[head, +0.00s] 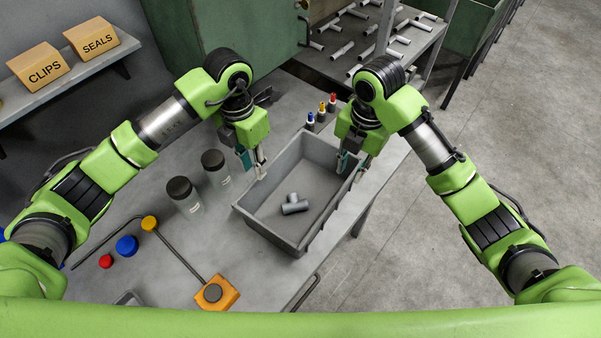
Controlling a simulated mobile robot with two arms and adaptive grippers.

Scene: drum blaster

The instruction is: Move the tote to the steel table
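The tote (270,222) is a grey open-topped bin standing on the grey metal-looking table (165,240), near its right edge. A grey pipe fitting (293,206) lies on the tote's floor. My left gripper (253,164) is at the outer side of the tote's left rim, fingers apart with nothing visible between them. My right gripper (352,167) is at the tote's right rim, its fingers apart and appearing to straddle the rim. I cannot tell whether either gripper touches the tote.
Two dark-capped jars (186,195) stand left of the tote. Small colour-capped bottles (321,112) stand behind it. An orange block (217,293), rod and coloured caps lie at front left. Another table (387,62) with several pipe fittings is at the back right. Floor is clear at right.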

